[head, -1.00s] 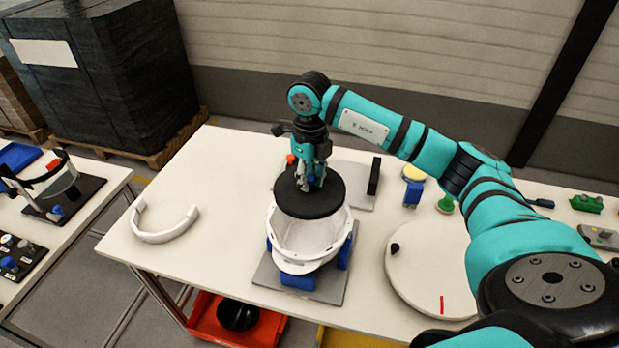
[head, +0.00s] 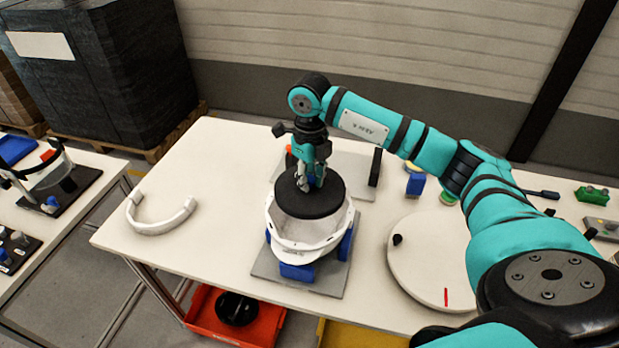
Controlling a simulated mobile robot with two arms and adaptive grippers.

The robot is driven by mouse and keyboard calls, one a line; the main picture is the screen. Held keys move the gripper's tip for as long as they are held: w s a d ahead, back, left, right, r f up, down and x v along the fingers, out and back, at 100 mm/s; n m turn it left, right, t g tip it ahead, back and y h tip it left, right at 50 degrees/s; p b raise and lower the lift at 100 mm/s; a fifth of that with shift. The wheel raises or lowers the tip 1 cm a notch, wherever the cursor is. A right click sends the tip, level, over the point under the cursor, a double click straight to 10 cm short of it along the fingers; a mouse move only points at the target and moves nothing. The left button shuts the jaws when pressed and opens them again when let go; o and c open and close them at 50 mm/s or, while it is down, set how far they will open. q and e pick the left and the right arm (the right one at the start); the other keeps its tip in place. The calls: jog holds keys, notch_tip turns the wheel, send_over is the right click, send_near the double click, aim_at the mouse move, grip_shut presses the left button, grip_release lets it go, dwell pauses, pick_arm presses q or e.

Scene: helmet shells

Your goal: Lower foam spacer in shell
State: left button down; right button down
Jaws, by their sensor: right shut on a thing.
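The foam spacer (head: 322,200) is a black disc in the head view. My right gripper (head: 309,186) is shut on it from above. The white helmet shell (head: 301,237) sits open side up on a grey fixture plate (head: 329,284) with blue supports (head: 297,271). The spacer is over the far part of the shell's opening and hides the far rim; its near edge seems level with or a little below the rim, and I cannot tell whether it touches the shell. My left gripper does not show.
A white curved band (head: 160,222) lies to the left on the table. A round white turntable (head: 430,262) with a red mark is to the right. Another grey plate with a black upright (head: 375,167) stands behind. A red bin (head: 213,322) is below the front edge.

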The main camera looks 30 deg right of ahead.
jog(key=shift+f, duration=0.1)
notch_tip(320, 180, down, 10)
jog(key=b, duration=0.7)
jog(key=shift+s+r, duration=0.1)
jog(key=shift+r, duration=0.1)
jog(key=shift+a+f, duration=0.1)
dwell(0.7)
jog(key=shift+s+f, duration=0.15)
dwell(0.4)
jog(key=c, duration=1.1)
grip_release()
